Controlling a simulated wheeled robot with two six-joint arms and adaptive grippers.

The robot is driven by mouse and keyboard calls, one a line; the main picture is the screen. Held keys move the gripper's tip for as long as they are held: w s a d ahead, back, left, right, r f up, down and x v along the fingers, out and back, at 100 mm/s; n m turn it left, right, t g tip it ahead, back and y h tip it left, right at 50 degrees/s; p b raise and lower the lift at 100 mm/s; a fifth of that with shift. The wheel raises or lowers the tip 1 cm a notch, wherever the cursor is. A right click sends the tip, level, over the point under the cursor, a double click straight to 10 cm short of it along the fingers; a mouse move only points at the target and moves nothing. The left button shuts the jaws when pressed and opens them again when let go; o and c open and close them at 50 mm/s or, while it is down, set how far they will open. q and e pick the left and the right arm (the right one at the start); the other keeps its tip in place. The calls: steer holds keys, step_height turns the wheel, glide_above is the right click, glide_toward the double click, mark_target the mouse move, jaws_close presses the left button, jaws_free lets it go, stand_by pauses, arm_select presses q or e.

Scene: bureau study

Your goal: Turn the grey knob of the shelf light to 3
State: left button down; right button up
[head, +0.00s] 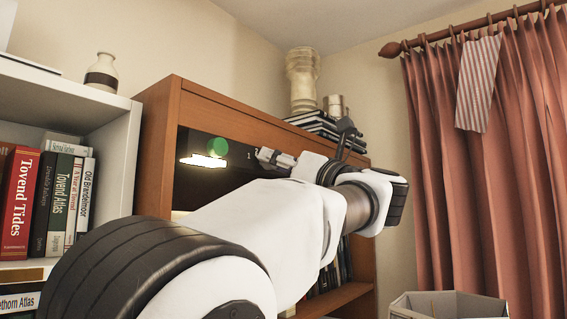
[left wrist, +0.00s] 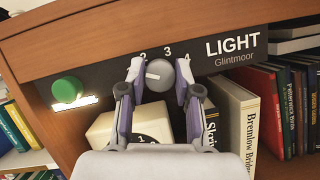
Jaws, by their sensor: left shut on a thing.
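The grey knob (left wrist: 159,76) sits on a dark panel (left wrist: 222,66) lettered "LIGHT Glintmoor" in the left wrist view. The numbers 2, 3 and 4 show above it. A pale mark on its face points left, lower than the 2; the 3 is nearly straight above the knob. My left gripper (left wrist: 157,88) is shut on the knob, one finger on each side. In the head view my left gripper (head: 277,158) reaches the panel beside a printed 1, and the knob itself is hidden. My right gripper is not in view.
A round green part (left wrist: 67,89) with a lit white strip below it is on the panel's left. Books (left wrist: 262,100) and a pale box (left wrist: 125,128) stand below the panel. The wooden bookcase (head: 154,150) carries a vase (head: 302,80); a red curtain (head: 490,180) hangs right.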

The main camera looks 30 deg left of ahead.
arm_select(q)
steer(key=shift+s+r+m+t+h+p, duration=0.15)
steer(key=shift+m+t+h+p, duration=0.75)
steer(key=shift+m, duration=2.4)
steer(key=shift+w+r+m+t+h+p, duration=0.1)
steer(key=shift+m+t+h+p, duration=0.35)
steer(key=shift+m+h, duration=1.85)
steer(key=shift+s+r+m+t+h+p, duration=0.15)
steer(key=shift+m+t+p, duration=0.5)
steer(key=shift+m, duration=3.65)
steer(key=c, duration=0.8)
jaws_free()
steer(key=shift+w+a, duration=0.1)
steer(key=shift+a, duration=0.05)
steer(key=shift+a+f, duration=0.15)
steer(key=shift+a, duration=0.15)
steer(key=shift+d, duration=0.1)
steer(key=shift+d, duration=0.15)
